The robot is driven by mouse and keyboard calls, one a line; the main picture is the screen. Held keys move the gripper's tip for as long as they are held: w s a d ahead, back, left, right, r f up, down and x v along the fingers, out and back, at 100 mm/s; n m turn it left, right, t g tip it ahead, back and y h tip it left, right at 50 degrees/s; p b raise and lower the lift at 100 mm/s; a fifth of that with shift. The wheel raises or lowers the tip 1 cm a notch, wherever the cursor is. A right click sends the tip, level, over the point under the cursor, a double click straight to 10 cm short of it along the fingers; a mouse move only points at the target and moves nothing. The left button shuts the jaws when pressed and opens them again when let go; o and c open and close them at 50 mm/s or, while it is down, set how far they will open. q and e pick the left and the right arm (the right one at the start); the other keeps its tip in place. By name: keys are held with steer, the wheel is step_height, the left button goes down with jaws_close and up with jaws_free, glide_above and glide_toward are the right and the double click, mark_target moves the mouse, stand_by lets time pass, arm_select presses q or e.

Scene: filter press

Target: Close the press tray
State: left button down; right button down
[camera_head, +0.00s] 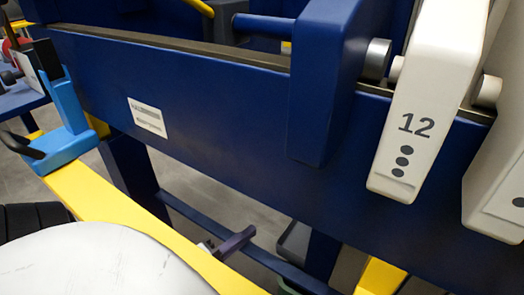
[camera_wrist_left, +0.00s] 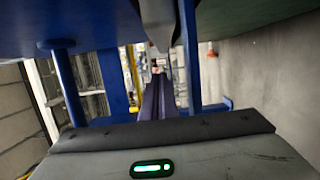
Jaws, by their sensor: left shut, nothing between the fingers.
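My left gripper (camera_head: 235,243) shows as dark purple fingers below the press's large blue beam (camera_head: 230,110), beside the yellow bar. In the left wrist view its fingers (camera_wrist_left: 160,97) are together with nothing between them. It touches nothing that I can make out. I cannot clearly identify the press tray. A wide dark blue surface (camera_wrist_left: 70,20) and a dark greenish surface (camera_wrist_left: 250,12) hang overhead in the wrist view, and either may be part of the tray. My right gripper is not in view.
A yellow bar (camera_head: 130,215) runs diagonally beneath the beam. A light-blue bracket (camera_head: 68,125) with a black handle stands at left. White plates, one marked 12 (camera_head: 425,100), hang at right. A blue lower rail (camera_head: 220,235) crosses above grey floor. Blue posts (camera_wrist_left: 68,88) flank the wrist view.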

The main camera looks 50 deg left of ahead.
arm_select(q)
steer(key=w+d+b, duration=0.2)
steer(key=w+d, duration=0.2)
steer(key=w, duration=0.5)
steer(key=shift+w, duration=0.1)
